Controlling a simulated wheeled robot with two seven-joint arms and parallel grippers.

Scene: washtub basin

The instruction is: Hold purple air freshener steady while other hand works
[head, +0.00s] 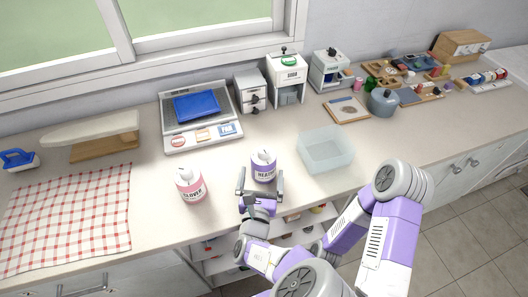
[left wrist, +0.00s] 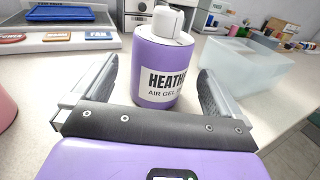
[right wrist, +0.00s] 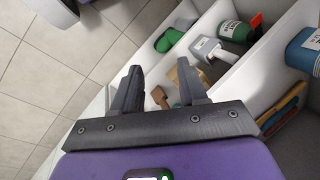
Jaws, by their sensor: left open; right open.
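The purple air freshener (head: 263,168) stands upright on the counter with a white cap and a "HEATHER" label. It also shows in the left wrist view (left wrist: 165,75). My left gripper (head: 260,183) is open in front of it, one finger on each side. In the left wrist view (left wrist: 158,85) gaps show between the bottle and both fingers. My right gripper (right wrist: 160,75) is open and empty, low beside the shelves under the counter. A pink bottle (head: 190,186) stands to the left of the purple one.
A clear tub (head: 326,150) stands right of the purple bottle. A grey tray with a blue panel (head: 197,106) lies behind. A checked cloth (head: 70,213) covers the left counter. In the right wrist view, shelves (right wrist: 240,78) hold several bottles.

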